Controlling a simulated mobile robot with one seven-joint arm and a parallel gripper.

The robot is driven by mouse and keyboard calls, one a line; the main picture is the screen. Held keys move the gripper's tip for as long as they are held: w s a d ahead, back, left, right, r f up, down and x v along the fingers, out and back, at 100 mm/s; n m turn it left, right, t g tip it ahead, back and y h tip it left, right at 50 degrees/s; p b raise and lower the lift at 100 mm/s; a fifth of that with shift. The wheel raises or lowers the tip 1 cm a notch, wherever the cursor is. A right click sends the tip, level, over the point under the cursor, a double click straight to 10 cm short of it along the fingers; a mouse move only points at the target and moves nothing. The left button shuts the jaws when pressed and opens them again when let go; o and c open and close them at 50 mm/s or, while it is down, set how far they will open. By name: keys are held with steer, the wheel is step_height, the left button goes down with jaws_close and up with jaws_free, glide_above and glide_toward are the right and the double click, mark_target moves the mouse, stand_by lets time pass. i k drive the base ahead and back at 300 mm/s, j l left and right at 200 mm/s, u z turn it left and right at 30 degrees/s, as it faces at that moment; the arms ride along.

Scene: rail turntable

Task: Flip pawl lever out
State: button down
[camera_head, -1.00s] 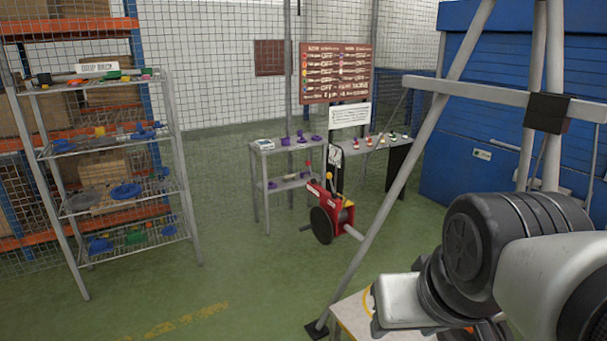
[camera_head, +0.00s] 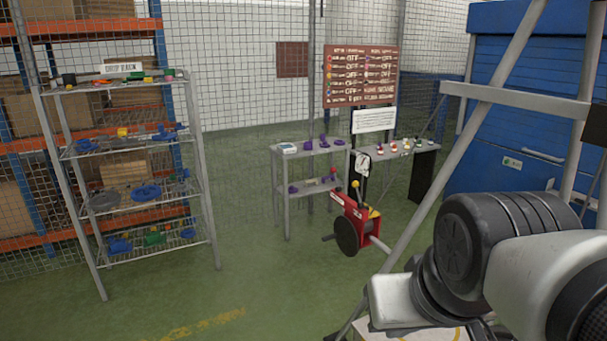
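A small red machine (camera_head: 352,212) stands on the green floor, right of the picture's middle, with a dark round disc (camera_head: 347,237) on its front. A thin lever with a yellow knob (camera_head: 355,184) rises from its top, and a small yellow part sits beside it. I cannot tell at this size which part is the pawl lever or how it is set. My arm's links fill the lower right. My gripper is out of view.
A wire shelf rack (camera_head: 205,215) with coloured parts stands at left. A grey side table (camera_head: 285,185) and a counter (camera_head: 427,147) stand behind the red machine under a brown board (camera_head: 361,76). Grey frame legs (camera_head: 450,165) cross at right. The floor at centre-left is clear.

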mark_target(355, 185)
steer(key=i+j+u, duration=0.3)
steer(key=i, duration=0.4)
steer(key=i+u, duration=0.35)
steer(key=i, duration=0.3)
steer(key=i+j+z, duration=0.15)
steer(key=i+z, duration=0.2)
steer(key=i, duration=0.3)
steer(key=i+j+z, duration=0.4)
steer(key=i, duration=0.2)
steer(key=i+j+z, duration=0.35)
steer(key=i, duration=0.25)
